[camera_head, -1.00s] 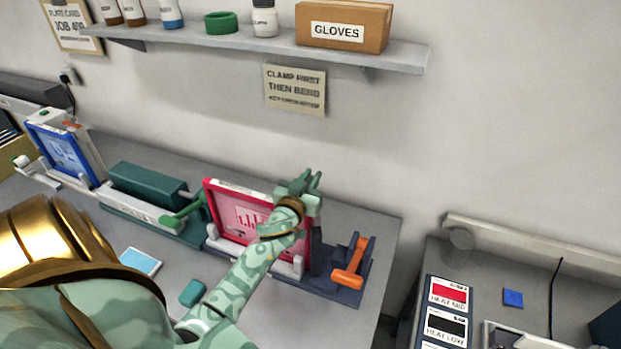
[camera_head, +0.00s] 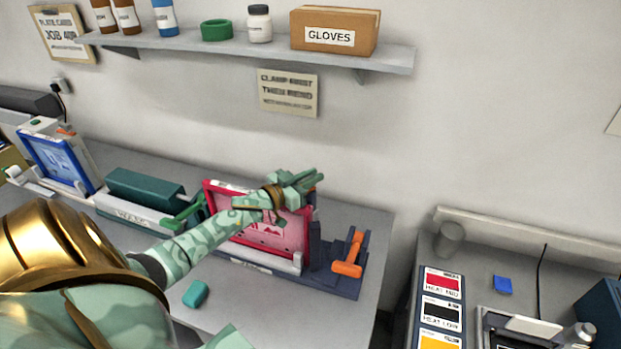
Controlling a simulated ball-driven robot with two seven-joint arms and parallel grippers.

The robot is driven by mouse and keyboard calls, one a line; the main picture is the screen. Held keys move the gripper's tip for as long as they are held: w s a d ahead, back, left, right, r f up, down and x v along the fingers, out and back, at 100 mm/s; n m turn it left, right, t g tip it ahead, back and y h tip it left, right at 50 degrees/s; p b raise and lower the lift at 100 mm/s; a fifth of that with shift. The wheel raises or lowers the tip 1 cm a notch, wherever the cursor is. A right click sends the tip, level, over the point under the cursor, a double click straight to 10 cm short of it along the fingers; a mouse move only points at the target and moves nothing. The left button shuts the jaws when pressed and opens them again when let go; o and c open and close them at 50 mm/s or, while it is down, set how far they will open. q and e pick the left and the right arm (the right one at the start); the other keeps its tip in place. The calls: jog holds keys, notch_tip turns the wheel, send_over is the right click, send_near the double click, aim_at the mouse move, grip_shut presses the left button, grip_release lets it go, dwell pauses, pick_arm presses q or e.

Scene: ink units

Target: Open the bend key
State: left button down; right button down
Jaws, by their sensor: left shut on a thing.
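The bend key is not labelled where I can read it. An orange lever with a crosswise grip (camera_head: 348,268) stands on a dark blue base (camera_head: 335,282) at the right end of the bench. Left of it a red-framed plate (camera_head: 262,240) stands tilted back in a pale holder. My left gripper (camera_head: 312,180) is at the frame's upper right, above and left of the lever and apart from it. It is shut on a small orange-brown piece, mostly hidden by the fingers. My left forearm crosses in front of the red frame and hides part of it. My right gripper is not in view.
A green-lidded unit with a green handle (camera_head: 185,217) stands left of the red frame, with a blue-framed plate (camera_head: 58,162) farther left. A teal block (camera_head: 195,294) lies on the bench front. A shelf (camera_head: 385,55) overhangs behind. A gap separates the right-hand counter.

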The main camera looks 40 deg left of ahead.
pick_arm(q)
jog(key=shift+m+g+h+b, duration=0.3)
jog(key=shift+m+h+b, duration=0.55)
jog(key=shift+h, duration=0.35)
jog(key=shift+d+m+h, duration=0.15)
jog(key=shift+m+h, duration=0.2)
jog(key=shift+h, duration=0.25)
jog(key=shift+g, duration=0.3)
jog(key=c, duration=1.4)
grip_release()
jog(key=shift+o, duration=0.2)
jog(key=b+v, duration=0.1)
jog(key=v, duration=1.5)
jog(key=shift+a, duration=0.2)
jog(key=shift+s+f, duration=0.1)
